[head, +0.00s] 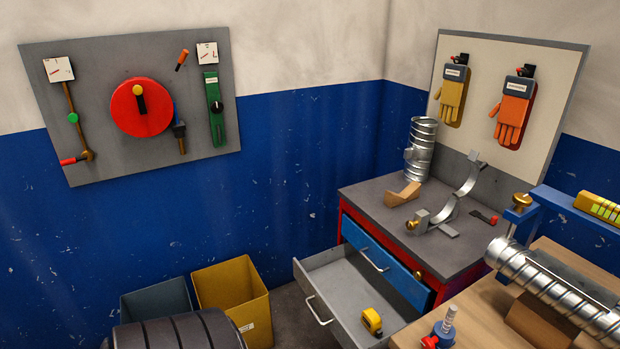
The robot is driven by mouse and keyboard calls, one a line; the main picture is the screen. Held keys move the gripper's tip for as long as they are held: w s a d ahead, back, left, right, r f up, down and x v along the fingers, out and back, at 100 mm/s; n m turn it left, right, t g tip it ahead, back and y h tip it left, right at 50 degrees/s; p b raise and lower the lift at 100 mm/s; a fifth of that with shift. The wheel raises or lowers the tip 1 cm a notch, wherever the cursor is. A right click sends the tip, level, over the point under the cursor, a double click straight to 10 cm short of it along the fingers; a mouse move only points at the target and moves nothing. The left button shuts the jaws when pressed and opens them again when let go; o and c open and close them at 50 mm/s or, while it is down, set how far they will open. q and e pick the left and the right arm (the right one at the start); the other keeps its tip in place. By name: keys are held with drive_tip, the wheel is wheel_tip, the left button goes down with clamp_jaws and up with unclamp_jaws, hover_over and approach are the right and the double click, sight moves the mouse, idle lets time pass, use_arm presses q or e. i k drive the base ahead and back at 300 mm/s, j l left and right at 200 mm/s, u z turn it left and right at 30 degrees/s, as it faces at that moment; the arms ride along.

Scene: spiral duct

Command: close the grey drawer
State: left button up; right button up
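The grey drawer (352,294) is pulled well out of the red cabinet (364,225), below a blue drawer (388,262) that looks shut. The grey drawer has a pale bar handle (318,311) on its front. A yellow tape measure (372,321) lies inside it, near its right side. Neither of my grippers is in the head view.
A wooden bench (475,318) with a spiral duct (550,288) stands close at the right. A yellow bin (236,293) and a grey bin (157,300) stand left of the drawer. Metal parts (447,214) lie on the cabinet top. A narrow floor strip shows left of the drawer.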

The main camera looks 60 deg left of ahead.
sight(340, 284)
drive_tip(key=u, duration=1.75)
